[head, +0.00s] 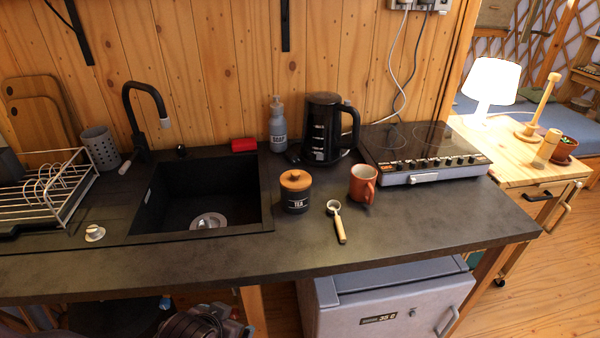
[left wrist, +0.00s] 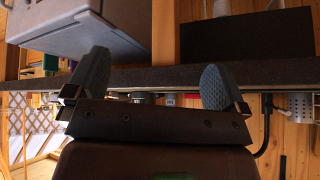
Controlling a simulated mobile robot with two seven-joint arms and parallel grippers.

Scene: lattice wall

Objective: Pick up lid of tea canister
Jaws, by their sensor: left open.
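The tea canister (head: 295,198) is a dark round jar with a white TEA label, upright on the counter just right of the sink. Its light wooden lid (head: 296,179), with a small knob, sits on top. My left gripper (left wrist: 158,85) is open and empty in the left wrist view, in front of the counter's edge and apart from the canister. That view is upside down, and the small things beyond the edge are too hidden to tell the canister. My right gripper is not in view.
An orange mug (head: 363,184) and a wooden-handled scoop (head: 338,222) are close right of the canister. A black kettle (head: 325,130), soap bottle (head: 278,126) and red sponge (head: 244,145) stand behind. The sink (head: 160,205) is left. The front counter strip (head: 270,255) is clear.

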